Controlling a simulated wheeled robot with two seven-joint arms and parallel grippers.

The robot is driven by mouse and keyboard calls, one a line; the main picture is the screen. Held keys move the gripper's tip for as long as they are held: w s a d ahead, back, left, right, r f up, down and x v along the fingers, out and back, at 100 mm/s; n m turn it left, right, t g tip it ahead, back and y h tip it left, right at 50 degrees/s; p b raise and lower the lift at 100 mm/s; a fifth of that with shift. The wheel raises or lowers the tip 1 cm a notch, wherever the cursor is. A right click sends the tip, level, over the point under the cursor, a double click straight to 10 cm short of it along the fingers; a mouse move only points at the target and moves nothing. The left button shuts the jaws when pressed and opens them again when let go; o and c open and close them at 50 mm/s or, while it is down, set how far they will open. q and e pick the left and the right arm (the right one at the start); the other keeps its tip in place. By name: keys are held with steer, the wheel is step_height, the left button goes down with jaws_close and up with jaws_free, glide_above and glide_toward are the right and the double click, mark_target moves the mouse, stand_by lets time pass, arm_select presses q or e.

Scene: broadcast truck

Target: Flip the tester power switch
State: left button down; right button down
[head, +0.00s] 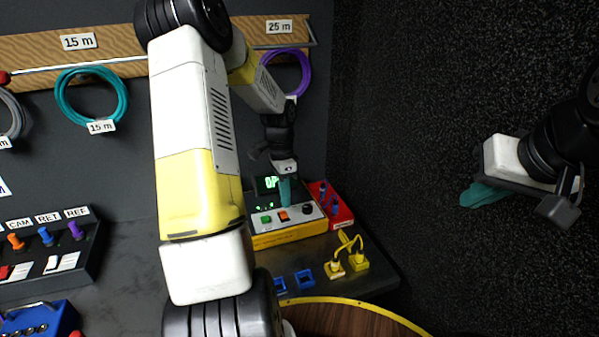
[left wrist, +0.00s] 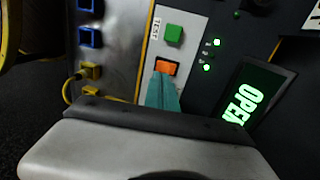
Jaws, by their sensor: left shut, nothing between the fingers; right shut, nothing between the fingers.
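The tester (head: 290,237) is a yellow-based box with a light panel on the bench. Its power switch looks to be the orange rocker (head: 283,215), which also shows in the left wrist view (left wrist: 166,67). A green button (left wrist: 174,33) marked TEST sits beside it. The dark display (left wrist: 262,95) glows green and reads OPEN. My left gripper (head: 285,190) is shut and empty, its teal fingertips (left wrist: 163,95) pointing down at the orange switch, at or very near it; contact cannot be told. My right gripper (head: 482,195) is shut and empty, far to the right against the dark wall.
A red box (head: 336,208) with blue plugs stands right of the tester. Yellow connectors with a cable (head: 350,255) and blue sockets (head: 304,277) lie in front. A CAM/RET/REF panel (head: 45,245) is at left. Coiled cables (head: 92,96) hang behind.

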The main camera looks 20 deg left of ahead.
mark_target(287, 215)
arm_select(q)
steer(key=shift+s+d+f, duration=0.1)
steer(key=shift+f, duration=0.65)
steer(key=shift+s+d+f, duration=0.1)
steer(key=shift+f, duration=0.65)
